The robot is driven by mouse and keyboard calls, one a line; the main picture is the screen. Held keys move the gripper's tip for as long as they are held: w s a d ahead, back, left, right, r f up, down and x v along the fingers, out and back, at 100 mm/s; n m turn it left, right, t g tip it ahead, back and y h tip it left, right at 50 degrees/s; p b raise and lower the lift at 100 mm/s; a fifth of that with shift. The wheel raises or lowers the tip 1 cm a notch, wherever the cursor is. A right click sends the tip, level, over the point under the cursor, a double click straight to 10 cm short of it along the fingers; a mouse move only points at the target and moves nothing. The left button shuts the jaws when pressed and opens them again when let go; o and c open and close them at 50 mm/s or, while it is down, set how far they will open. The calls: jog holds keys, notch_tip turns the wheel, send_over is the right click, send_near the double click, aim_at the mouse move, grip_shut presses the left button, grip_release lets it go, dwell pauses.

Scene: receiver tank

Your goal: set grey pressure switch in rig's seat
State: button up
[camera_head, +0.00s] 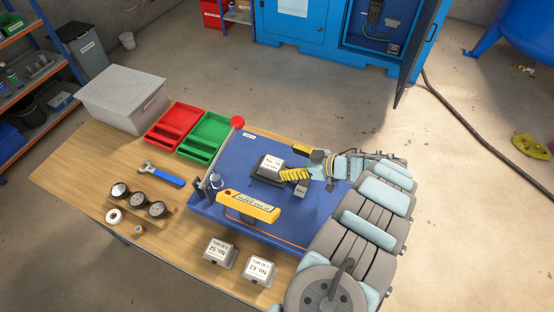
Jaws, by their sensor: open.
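A grey pressure switch (272,163) with a white label on top is on the blue rig (240,155). A dark base or seat (261,175) shows under and around it; I cannot tell whether the switch is fully down in it. My gripper (287,162) reaches in from the right with its yellow-padded fingers open. One finger is on the far side and one on the near side of the switch's right end. I cannot tell whether they touch it. Two more labelled switches, one (220,252) and another (260,269), stand on the wooden bench in front of the rig.
Red (179,127) and green (207,138) trays, a blue-handled wrench (162,175) and round gauges (138,199) lie left on the bench (80,178).

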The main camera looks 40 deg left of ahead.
jog(key=v, duration=0.6)
jog(key=shift+a+r, duration=0.1)
dwell(0.3)
